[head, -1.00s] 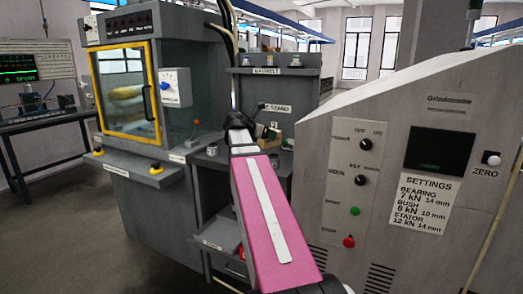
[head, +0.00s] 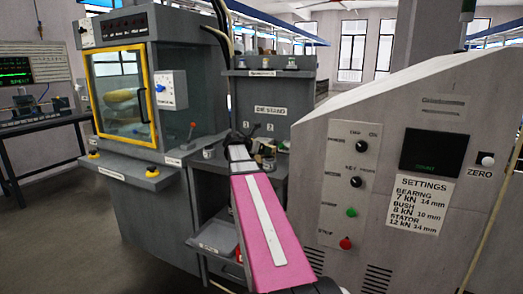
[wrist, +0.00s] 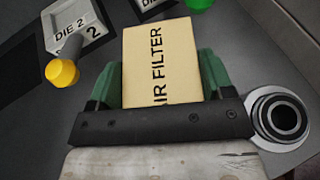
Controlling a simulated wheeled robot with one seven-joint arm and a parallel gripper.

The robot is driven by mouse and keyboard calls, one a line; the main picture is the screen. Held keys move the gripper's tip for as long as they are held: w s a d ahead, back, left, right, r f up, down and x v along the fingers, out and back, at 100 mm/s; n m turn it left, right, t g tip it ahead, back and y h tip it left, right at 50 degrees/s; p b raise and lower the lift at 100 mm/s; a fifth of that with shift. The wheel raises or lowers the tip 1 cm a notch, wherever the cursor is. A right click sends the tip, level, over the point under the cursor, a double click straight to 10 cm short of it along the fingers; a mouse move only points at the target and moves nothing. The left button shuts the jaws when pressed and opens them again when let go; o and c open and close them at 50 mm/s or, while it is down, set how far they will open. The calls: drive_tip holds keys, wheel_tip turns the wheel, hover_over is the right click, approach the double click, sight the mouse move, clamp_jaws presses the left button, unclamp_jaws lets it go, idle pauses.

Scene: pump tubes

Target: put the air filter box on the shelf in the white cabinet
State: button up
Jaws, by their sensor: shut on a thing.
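The air filter box (wrist: 160,42) is a tan box with black "AIR FILTER" lettering, partly cut off. In the wrist view it sits between the green fingers of my gripper (wrist: 157,78), which is shut on it. Its lower part is hidden behind the dark gripper bar. In the head view my gripper (head: 240,150) is at the far end of my pink arm, in front of the grey die stand; the box cannot be made out clearly there. I cannot pick out a white cabinet or its shelf in these frames.
The die stand (head: 269,100) holds small items on top. Below my gripper in the wrist view are a "DIE 2" plate (wrist: 72,22), a yellow knob (wrist: 62,73) and a round dark-and-white part (wrist: 280,117). A grey settings console (head: 340,140) stands close on the right.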

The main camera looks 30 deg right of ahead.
drive_tip(key=shift+f, duration=0.15)
drive_tip(key=o, duration=1)
drive_tip(key=shift+c, duration=0.2)
